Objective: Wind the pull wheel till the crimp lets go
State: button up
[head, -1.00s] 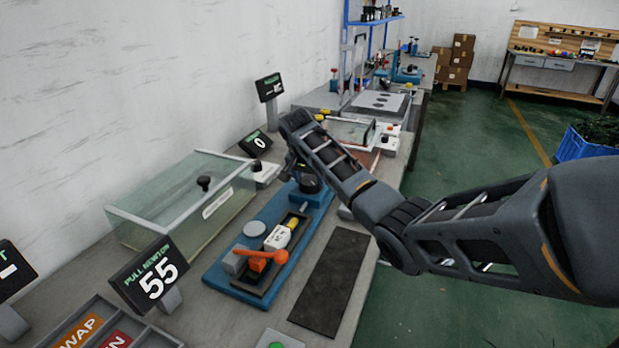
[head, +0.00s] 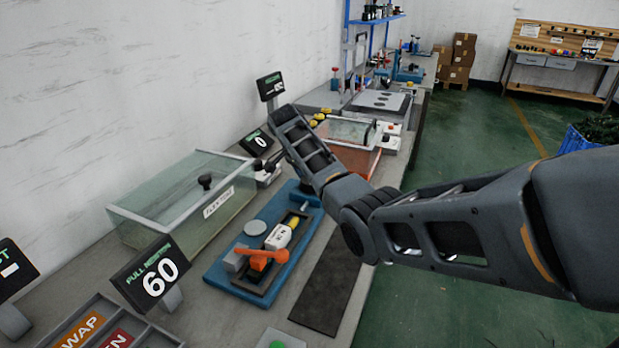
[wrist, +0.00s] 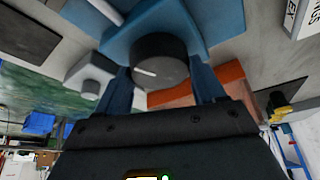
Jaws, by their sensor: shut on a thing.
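The pull wheel (wrist: 160,62) is a dark round knob with a white mark, at the end of the blue pull tester (head: 225,272). In the wrist view my gripper (wrist: 160,82) is shut on the wheel, one blue finger on each side. In the head view my arm hides most of the wheel and the gripper. A white connector (head: 278,237) sits in the tester's dark slot, beside an orange lever (head: 262,254). Whether the crimp holds inside the connector cannot be seen.
A clear-lidded box (head: 180,200) stands left of the tester, and a dark mat (head: 325,290) lies to its right. A tray with labelled compartments (head: 105,325) is at the front left. A second display (head: 256,142) reads 0.

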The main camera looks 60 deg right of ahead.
jog(key=o, duration=1)
jog(key=v, duration=0.7)
jog(key=shift+a+r+b, duration=0.15)
jog(key=shift+r+b, duration=0.15)
jog(key=shift+r, duration=0.05)
